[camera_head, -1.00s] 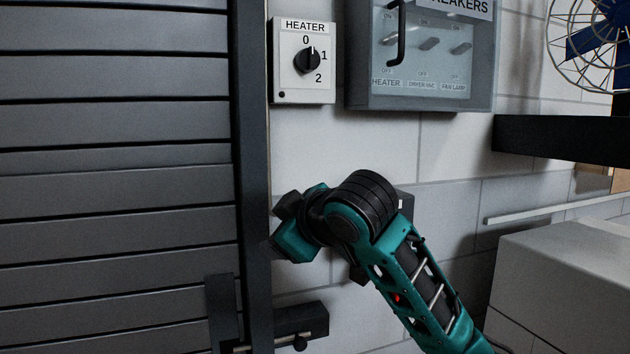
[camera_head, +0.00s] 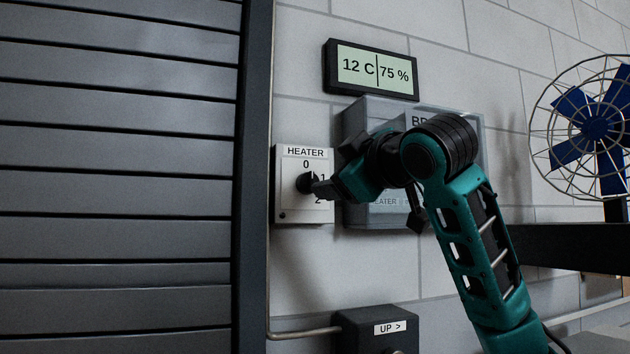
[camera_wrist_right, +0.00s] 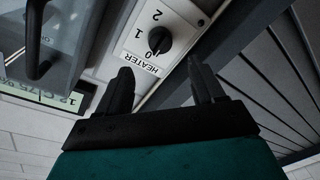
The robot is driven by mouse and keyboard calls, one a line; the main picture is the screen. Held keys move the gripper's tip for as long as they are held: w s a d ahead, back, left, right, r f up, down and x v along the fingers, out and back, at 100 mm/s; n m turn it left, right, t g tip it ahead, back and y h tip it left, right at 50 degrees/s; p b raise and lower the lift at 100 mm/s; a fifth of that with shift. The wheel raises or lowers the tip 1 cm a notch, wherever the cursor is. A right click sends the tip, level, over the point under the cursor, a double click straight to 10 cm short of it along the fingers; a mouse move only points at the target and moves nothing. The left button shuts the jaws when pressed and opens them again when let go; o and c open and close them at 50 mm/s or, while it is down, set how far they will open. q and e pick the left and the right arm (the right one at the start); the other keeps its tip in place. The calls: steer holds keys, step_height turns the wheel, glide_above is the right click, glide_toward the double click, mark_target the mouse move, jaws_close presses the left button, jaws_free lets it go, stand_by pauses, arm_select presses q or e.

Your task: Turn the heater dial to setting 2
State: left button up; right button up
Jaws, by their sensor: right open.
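The heater box (camera_head: 289,207) is a white wall panel marked 0, 1 and 2, with a black round dial (camera_head: 304,183). My right gripper (camera_head: 322,189) reaches in from the right and overlaps the dial's right side, partly covering the 1 and 2. In the right wrist view the dial (camera_wrist_right: 158,40) lies ahead of the open, empty fingers (camera_wrist_right: 163,82), roughly between their lines and apart from them. The heater box (camera_wrist_right: 178,18) appears upside down there. My left gripper is not in view.
A grey breaker box (camera_head: 355,125) is close to the right of the heater, behind my arm. A display (camera_head: 374,70) reading 12 C and 75 % hangs above. A dark slatted shutter (camera_head: 120,180) fills the left. A fan (camera_head: 590,125) stands right; an UP box (camera_head: 376,330) is below.

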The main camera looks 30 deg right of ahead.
mark_target(313, 181)
steer(key=w, duration=0.5)
steer(key=w+d, duration=0.1)
steer(key=w, duration=0.2)
steer(key=shift+w+p, duration=0.25)
steer(key=shift+p, duration=0.05)
steer(key=c, duration=1.1)
